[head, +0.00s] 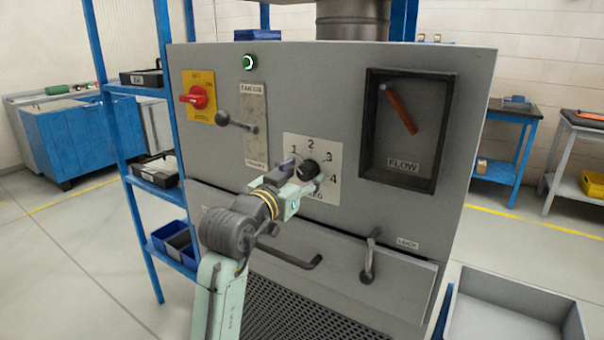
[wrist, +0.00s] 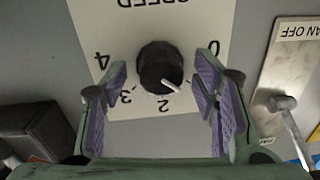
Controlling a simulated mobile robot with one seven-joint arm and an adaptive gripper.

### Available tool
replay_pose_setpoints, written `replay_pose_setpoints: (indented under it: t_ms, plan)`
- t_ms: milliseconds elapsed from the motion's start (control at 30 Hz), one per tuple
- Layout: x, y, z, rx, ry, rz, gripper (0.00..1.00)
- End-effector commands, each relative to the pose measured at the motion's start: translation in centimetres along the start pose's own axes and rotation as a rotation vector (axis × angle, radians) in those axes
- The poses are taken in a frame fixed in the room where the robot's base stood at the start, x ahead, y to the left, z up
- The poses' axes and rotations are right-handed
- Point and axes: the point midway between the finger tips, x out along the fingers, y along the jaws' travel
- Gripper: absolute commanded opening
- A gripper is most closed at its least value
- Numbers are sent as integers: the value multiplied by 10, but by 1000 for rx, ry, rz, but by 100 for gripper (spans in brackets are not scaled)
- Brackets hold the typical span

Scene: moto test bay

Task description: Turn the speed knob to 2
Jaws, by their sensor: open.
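The speed knob (wrist: 160,65) is round and black, on a white dial plate (head: 331,155) on the grey panel. The wrist view shows the dial upside down. The knob's white pointer line slants to the lower right there, off the 2 (wrist: 163,105) and towards the right finger. The 3, 4 and 0 also show; the 1 is hidden there but shows in the head view. My gripper (wrist: 162,78) is open, with purple finger pads on either side of the knob and gaps between. In the head view my gripper (head: 300,184) partly covers the plate's lower part.
A lever (head: 234,123) stands left of the dial, beside a FAN OFF label (wrist: 299,32). A red switch (head: 195,97) is further left, and a flow gauge (head: 408,125) is at right. A handle (head: 369,258) and a bar sit below.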

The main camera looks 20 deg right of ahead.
Motion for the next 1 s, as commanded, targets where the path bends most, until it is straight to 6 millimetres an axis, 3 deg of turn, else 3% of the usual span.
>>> replay_pose_setpoints:
  t_ms: [133,833,1000]
  plan:
    - [0,0,0,0,0,0,54]
    - [-1,0,0,0,0,0,7]
    - [-1,0,0,6,1,0,6]
